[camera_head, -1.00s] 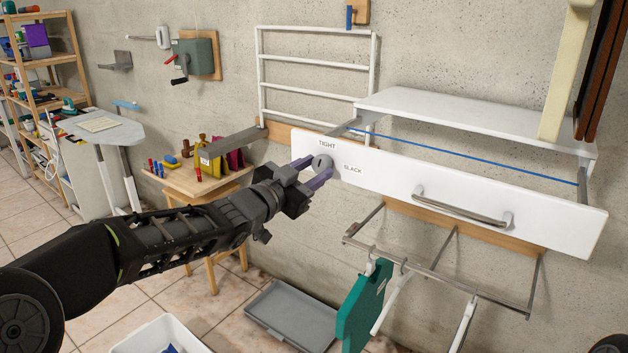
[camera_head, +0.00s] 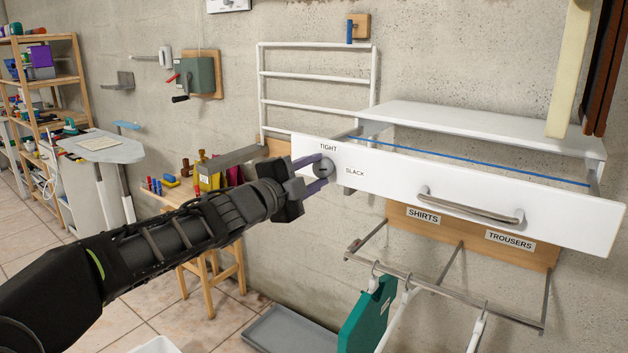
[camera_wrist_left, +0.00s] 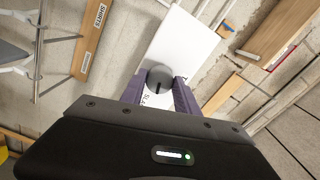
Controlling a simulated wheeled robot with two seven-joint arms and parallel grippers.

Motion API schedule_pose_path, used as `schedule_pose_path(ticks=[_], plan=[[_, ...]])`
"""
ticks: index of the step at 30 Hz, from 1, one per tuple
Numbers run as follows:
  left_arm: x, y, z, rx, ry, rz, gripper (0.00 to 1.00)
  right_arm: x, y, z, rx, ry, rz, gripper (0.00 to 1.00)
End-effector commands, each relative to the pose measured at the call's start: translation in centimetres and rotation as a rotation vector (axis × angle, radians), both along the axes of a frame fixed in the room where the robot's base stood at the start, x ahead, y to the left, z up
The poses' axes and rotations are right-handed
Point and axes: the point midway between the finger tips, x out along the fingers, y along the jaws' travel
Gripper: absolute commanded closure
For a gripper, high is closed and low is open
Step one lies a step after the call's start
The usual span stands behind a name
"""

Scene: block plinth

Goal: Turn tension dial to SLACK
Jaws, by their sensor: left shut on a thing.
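The tension dial (camera_head: 323,169) is a round grey knob at the left end of the white front panel (camera_head: 395,188). The word TIGHT (camera_head: 328,147) is printed above it and SLACK (camera_head: 355,172) to its right. My left gripper (camera_head: 318,172) is shut on the dial, with purple fingers on either side of it. In the left wrist view the dial (camera_wrist_left: 160,78) shows between the fingertips with a dark line on its face. My right gripper is not in view.
A metal handle (camera_head: 470,210) sticks out of the panel to the right. Below hangs a rail (camera_head: 440,285) with a teal item (camera_head: 367,318). A grey bar (camera_head: 232,158) and a small wooden table (camera_head: 190,190) with bright objects stand left of the panel.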

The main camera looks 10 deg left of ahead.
Motion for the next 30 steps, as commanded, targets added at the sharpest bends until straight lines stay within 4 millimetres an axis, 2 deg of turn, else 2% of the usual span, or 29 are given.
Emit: schedule_pose_path(ticks=[12, 30], plan=[[0.0, 0.0, 0.0, 0.248, -0.099, -0.001, 1.00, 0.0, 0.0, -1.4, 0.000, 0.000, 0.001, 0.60], [0.0, 0.0, 0.0, 0.296, -0.116, -0.001, 1.00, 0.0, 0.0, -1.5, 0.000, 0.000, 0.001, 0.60]])
